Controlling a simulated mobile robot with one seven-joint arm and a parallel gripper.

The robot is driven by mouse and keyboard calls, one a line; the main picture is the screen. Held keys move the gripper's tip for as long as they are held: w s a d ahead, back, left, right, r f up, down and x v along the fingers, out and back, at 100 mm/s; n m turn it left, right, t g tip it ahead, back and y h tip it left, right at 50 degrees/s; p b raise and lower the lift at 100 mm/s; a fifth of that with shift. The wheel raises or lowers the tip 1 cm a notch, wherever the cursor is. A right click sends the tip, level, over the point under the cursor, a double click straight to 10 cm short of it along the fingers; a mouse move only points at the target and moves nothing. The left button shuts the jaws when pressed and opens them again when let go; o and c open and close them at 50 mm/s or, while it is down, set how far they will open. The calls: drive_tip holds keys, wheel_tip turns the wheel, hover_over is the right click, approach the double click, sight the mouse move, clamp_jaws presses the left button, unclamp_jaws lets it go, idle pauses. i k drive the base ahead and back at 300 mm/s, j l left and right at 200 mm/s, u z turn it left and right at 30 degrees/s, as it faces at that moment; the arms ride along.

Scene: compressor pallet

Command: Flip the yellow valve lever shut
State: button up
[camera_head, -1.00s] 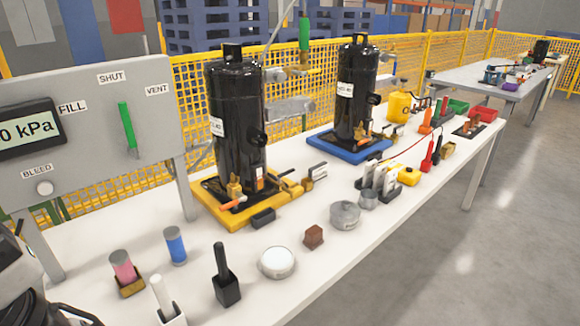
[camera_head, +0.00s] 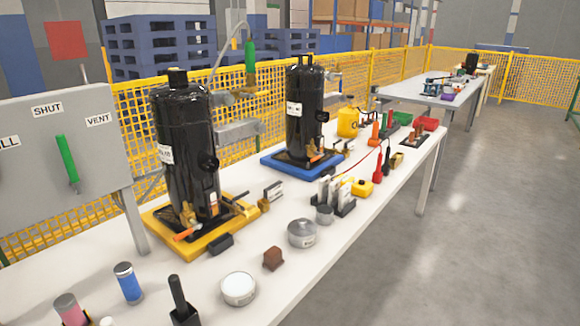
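A black compressor (camera_head: 187,155) stands on a yellow pallet (camera_head: 217,238) on the white table. A brass valve with an orange-red lever (camera_head: 187,233) is at its front left foot. Brass fittings (camera_head: 264,205) and a dark lever (camera_head: 238,197) are at its right. A second black compressor (camera_head: 305,110) stands on a blue pallet (camera_head: 282,165), with small brass and orange fittings (camera_head: 316,151) at its foot. I cannot make out a clearly yellow lever; these parts are too small. My gripper is not in view.
A grey panel (camera_head: 97,150) with a green lever (camera_head: 67,164) stands at left. A green-handled brass valve (camera_head: 250,62) hangs behind. Cylinders, a round tin (camera_head: 238,288) and a brown block (camera_head: 273,258) lie along the table front. The floor (camera_head: 500,220) at right is clear.

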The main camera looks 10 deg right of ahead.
sight(266, 92)
drive_tip(key=u, duration=0.35)
drive_tip(key=k+l+u, duration=0.1)
drive_tip(key=k+l, duration=0.3)
drive_tip(key=k, duration=0.25)
drive_tip(key=i+l, duration=0.25)
drive_tip(key=l, duration=0.15)
drive_tip(key=i+l, duration=0.25)
drive_tip(key=l, duration=0.15)
drive_tip(key=i+l, duration=0.2)
drive_tip(key=l, duration=0.2)
drive_tip(key=i+l, duration=0.25)
drive_tip(key=l, duration=0.15)
drive_tip(key=i+l, duration=0.25)
drive_tip(key=l, duration=0.15)
drive_tip(key=l+z, duration=0.05)
